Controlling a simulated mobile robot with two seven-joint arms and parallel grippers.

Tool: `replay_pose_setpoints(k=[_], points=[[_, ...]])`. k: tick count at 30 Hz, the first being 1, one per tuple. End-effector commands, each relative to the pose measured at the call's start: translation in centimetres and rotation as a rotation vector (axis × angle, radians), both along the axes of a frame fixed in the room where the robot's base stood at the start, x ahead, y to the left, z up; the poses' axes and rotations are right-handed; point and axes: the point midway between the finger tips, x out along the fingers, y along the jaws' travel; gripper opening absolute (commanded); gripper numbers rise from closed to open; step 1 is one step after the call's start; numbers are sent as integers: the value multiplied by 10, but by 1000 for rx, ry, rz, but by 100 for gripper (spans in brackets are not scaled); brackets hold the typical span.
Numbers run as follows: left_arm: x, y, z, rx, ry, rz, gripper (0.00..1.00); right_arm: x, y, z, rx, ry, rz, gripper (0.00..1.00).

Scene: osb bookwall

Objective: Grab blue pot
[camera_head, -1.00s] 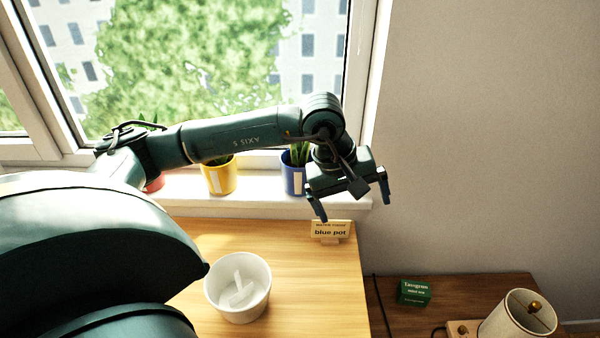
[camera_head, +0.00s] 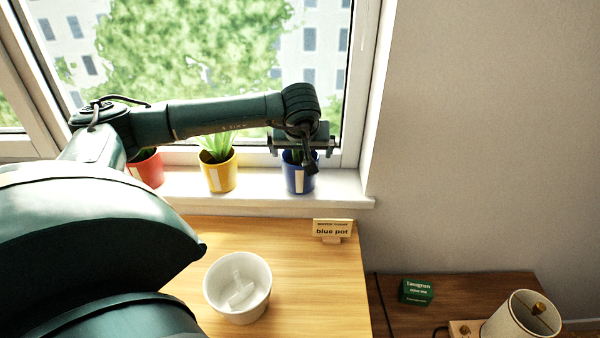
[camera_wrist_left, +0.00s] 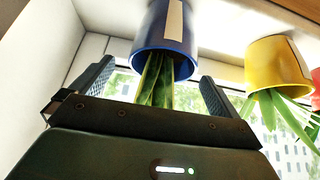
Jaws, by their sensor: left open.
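The blue pot (camera_head: 299,181) with a green plant stands on the window sill at the right end of a row of pots. My left gripper (camera_head: 302,150) is over it in the head view, and the arm hides most of its plant. In the left wrist view the blue pot (camera_wrist_left: 165,38) shows upside down, with its leaves (camera_wrist_left: 156,84) pointing toward the gripper body. The open fingers of the left gripper (camera_wrist_left: 152,84) lie to either side of the plant, near the pot's rim. No grip on the pot shows. My right gripper is not in view.
A yellow pot (camera_head: 219,178) and a red pot (camera_head: 149,170) stand left on the sill (camera_head: 255,193). Below, a wooden table (camera_head: 305,290) holds a white bucket (camera_head: 238,310) and a "blue pot" sign (camera_head: 332,230). A lamp (camera_head: 521,316) and green box (camera_head: 416,291) are lower right.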

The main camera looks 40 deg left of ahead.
Motion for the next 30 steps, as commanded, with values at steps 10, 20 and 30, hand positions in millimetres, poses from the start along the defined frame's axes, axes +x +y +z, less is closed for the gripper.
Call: replay_pose_setpoints(k=[10,20,30], points=[[14,17,-34,0,1,1,100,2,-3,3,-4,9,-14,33],[14,17,-35,-1,1,0,90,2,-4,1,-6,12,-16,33],[14,17,-34,-1,1,0,62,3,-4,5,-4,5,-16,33]])
